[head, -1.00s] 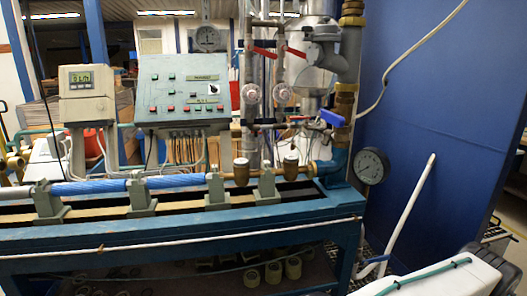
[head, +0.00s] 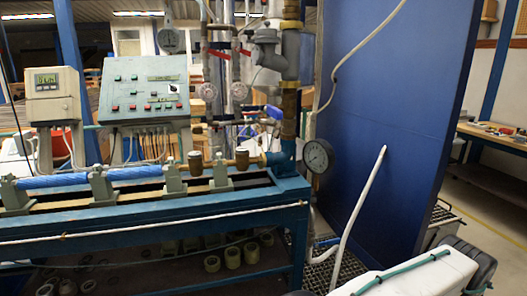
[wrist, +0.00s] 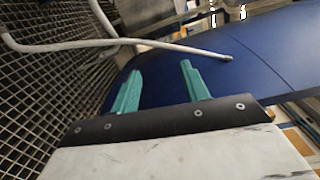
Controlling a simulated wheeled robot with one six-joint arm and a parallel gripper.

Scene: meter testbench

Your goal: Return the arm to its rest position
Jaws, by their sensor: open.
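My gripper (wrist: 160,83) shows in the wrist view with its two green fingers apart and nothing between them. Beyond the fingers are the blue panel, a bent white pipe and a metal grating. In the head view, my white arm link with a teal line along it is at the bottom right, clear of the bench. My gripper's fingers are not visible in the head view.
The blue-framed test bench (head: 150,235) with its pipes fills the left. A white pipe (head: 358,217) slants up before the blue panel (head: 400,110). Open floor shows at the right.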

